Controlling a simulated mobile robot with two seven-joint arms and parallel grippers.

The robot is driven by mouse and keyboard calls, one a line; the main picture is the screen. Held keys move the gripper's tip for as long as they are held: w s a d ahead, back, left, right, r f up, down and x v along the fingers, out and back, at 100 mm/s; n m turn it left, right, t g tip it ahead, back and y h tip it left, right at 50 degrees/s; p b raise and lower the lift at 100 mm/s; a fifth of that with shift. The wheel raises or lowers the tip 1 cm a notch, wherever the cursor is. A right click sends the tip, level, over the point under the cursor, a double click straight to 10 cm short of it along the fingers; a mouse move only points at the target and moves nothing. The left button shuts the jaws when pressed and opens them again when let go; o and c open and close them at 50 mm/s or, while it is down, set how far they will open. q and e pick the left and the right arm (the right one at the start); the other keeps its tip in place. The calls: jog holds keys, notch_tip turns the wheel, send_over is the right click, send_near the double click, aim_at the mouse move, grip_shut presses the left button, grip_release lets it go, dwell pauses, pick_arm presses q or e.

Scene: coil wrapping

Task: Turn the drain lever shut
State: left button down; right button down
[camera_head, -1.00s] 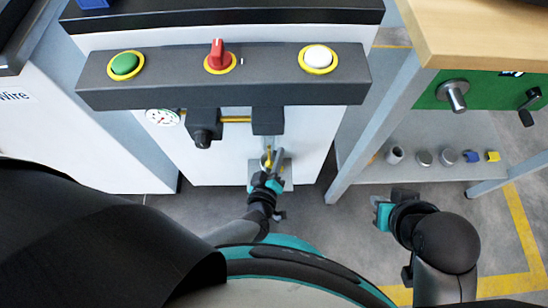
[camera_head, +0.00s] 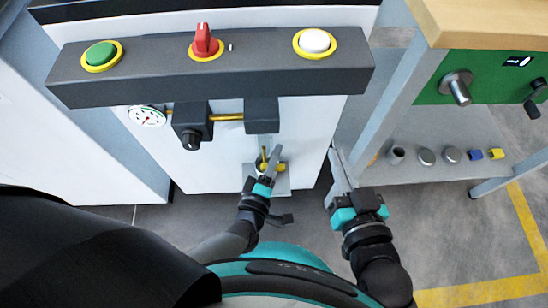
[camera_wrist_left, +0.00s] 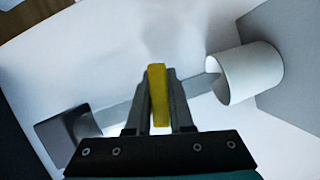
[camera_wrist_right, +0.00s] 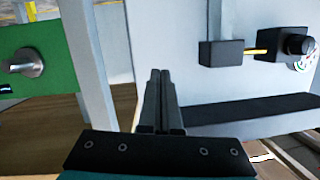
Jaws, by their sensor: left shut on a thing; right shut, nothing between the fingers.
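The drain lever (camera_head: 264,157) is a small yellow bar low on the front of the white machine. In the left wrist view the yellow lever (camera_wrist_left: 158,90) stands between the two fingers, which touch its sides. My left gripper (camera_head: 272,165) is shut on it; the fingers partly hide the valve behind it. My right gripper (camera_head: 337,158) is shut and empty, to the right of the lever, beside the machine's right edge. In the right wrist view its fingertips (camera_wrist_right: 159,75) are together.
Above is a dark panel with a green button (camera_head: 102,55), a red knob (camera_head: 204,42) and a white button (camera_head: 314,42). A gauge (camera_head: 147,116) and dark blocks (camera_head: 262,115) sit below it. A bench with a green panel (camera_head: 495,77) and a grey shelf (camera_head: 410,172) stands right.

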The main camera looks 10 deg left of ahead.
pick_arm(q)
jog(key=shift+r+n+t+b, duration=0.15)
jog(key=shift+n+t+b, duration=0.2)
jog(key=shift+n, duration=0.35)
pick_arm(e)
jog(key=shift+s+a+r+m+t, duration=0.35)
jog(key=shift+s+r+t, duration=0.15)
jog(key=shift+t, duration=0.4)
jog(key=shift+r, duration=0.1)
pick_arm(q)
jog(key=c, duration=0.8)
grip_release()
pick_arm(e)
jog(key=shift+w, duration=0.1)
